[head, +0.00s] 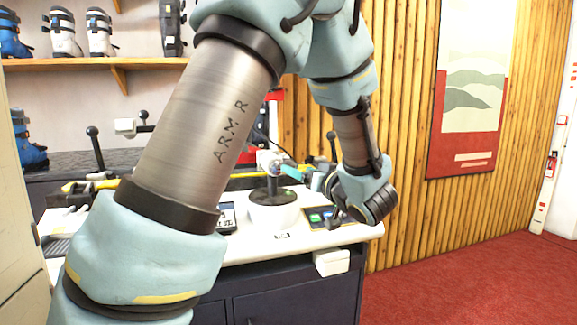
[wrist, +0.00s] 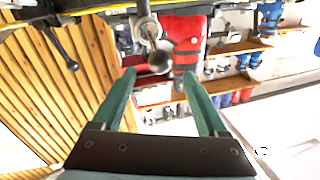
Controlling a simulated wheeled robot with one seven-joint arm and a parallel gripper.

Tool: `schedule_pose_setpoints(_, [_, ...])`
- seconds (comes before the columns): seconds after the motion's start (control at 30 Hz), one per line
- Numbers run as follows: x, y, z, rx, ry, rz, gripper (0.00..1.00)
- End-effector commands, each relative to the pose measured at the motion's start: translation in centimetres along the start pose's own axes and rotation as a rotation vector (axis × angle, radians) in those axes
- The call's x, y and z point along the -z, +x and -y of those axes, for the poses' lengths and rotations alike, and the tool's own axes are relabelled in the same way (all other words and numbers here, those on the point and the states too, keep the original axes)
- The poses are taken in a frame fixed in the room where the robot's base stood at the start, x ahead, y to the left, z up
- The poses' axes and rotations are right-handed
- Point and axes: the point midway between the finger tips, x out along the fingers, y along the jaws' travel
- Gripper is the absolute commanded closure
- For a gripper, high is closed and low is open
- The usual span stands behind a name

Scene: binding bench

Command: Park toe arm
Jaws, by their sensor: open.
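My gripper (wrist: 159,75) is open in the wrist view, its two green fingers apart. A metal lever-like part with a dark ball end (wrist: 158,62) shows between and beyond the fingertips; it may be the toe arm, but I cannot tell for sure. No contact with the fingers is visible. Behind it is a red boot (wrist: 187,35). In the head view my gripper (head: 289,168) is small, its teal fingers near a metal knob above a black round base (head: 273,196) on the bench. My own arm hides much of the bench's middle.
The white bench top (head: 290,243) holds a phone-like device (head: 227,217) and a tablet-like panel (head: 320,216). A black ball-topped lever (head: 93,132) stands at the left. Boots line the shelf (head: 85,64) behind. Red carpet (head: 460,275) is clear at right, beside a slatted wall.

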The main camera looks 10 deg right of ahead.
Motion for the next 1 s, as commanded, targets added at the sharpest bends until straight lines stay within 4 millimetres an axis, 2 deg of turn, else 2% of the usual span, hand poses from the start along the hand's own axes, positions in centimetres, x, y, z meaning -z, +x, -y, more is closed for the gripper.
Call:
schedule_pose_setpoints(0.1, [0.1,2.4,0.1,0.004,-0.001,0.001,0.24])
schedule_pose_setpoints(0.3, [0.1,5.2,0.1,0.002,0.000,0.000,0.24])
schedule_pose_setpoints(0.5, [0.0,6.4,0.0,-0.001,0.000,0.001,0.24])
schedule_pose_setpoints(0.77, [0.0,6.4,0.0,-0.001,0.000,0.001,0.24])
schedule_pose_setpoints(1.0, [0.0,6.4,0.0,-0.001,-0.001,0.001,0.51])
